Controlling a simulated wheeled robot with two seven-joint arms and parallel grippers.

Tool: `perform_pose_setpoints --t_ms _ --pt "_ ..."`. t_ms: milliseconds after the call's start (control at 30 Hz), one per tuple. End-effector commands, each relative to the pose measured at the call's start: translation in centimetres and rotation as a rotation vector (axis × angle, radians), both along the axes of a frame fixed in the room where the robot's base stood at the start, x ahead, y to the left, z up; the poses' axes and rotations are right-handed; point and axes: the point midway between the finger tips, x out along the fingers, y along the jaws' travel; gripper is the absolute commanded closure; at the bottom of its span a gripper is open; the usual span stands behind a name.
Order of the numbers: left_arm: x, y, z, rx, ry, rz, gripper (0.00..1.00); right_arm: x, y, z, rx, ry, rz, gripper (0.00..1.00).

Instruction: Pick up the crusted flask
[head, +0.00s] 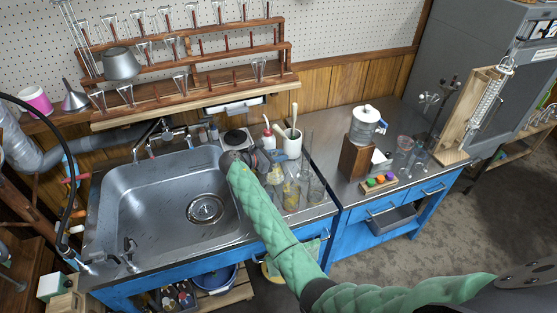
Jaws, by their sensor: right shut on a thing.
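My right arm comes in from the lower right in a green quilted sleeve. Its dark gripper (234,158) is at the right rim of the sink. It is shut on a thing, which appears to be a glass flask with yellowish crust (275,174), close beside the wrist. The fingertips and their contact are largely hidden, so the grip itself is not clear. Another glass vessel with yellow-brown residue (291,195) stands just in front on the counter. My left gripper is not in view.
A steel sink (150,205) lies left of the gripper. A white jar (292,145), a red-tipped wash bottle (268,134) and clear glassware (315,188) crowd the counter. A wooden peg rack (185,65) hangs behind. A wood-based dispenser (358,152) stands right.

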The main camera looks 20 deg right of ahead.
Motion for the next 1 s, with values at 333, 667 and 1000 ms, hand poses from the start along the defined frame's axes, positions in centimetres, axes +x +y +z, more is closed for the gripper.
perform_pose_setpoints --t_ms 333,667,1000 --pt "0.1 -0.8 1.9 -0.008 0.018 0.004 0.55 0.1 0.0 3.3 0.001 -0.003 0.001 1.0" --pt "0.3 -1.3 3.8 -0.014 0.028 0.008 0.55 0.1 0.0 5.9 0.001 -0.002 0.0 1.0" --pt "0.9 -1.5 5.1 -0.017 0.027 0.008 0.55 0.0 0.0 7.4 0.0 0.0 0.001 1.0"
